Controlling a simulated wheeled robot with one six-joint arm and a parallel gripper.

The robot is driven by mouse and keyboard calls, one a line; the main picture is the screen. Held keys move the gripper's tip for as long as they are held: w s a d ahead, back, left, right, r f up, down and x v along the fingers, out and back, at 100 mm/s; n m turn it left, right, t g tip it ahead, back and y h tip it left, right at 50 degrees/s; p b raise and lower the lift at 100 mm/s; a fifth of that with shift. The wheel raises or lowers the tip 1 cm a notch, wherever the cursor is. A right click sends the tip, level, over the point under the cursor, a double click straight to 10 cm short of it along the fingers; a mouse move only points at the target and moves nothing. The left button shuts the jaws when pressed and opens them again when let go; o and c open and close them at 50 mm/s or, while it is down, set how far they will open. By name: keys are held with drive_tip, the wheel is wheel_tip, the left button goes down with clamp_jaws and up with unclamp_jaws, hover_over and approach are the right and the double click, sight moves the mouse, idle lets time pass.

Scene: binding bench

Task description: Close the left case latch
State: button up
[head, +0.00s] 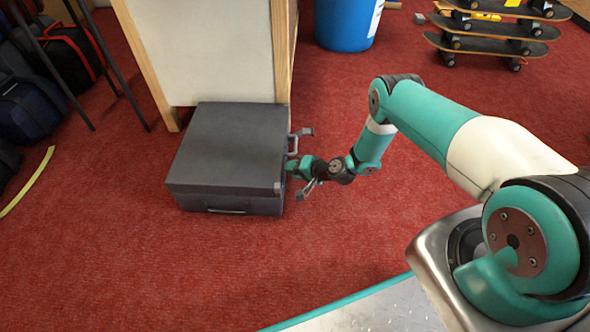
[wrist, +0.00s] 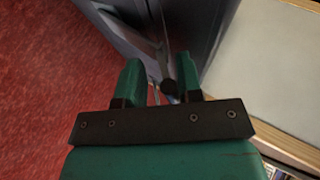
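The dark grey case (head: 222,150) lies with its lid down on the carpet. The case also fills the top of the wrist view (wrist: 200,22). Two latch levers stick out from its right side in the head view: a far one (head: 301,133) and a near one (head: 303,191). The near one is on the left when facing that side. My gripper (head: 291,168) is low beside this side, near the near lever. In the wrist view its fingers are apart, with a dark rounded tip (wrist: 168,87) showing between them. I cannot tell whether they touch it.
A cream cabinet with wooden edges (head: 205,50) stands directly behind the case. A blue bin (head: 345,22) and stacked skateboards (head: 490,35) are farther back. Bags (head: 30,105) and thin dark legs (head: 95,60) are at left. Red carpet is clear in front of the case.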

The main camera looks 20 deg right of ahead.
drive_tip(key=shift+r, duration=0.1)
drive_tip(key=p+v, duration=0.8)
drive_tip(key=v, duration=0.9)
drive_tip(key=shift+s, duration=0.15)
drive_tip(key=shift+d, duration=0.1)
drive_tip(key=shift+c, duration=0.3)
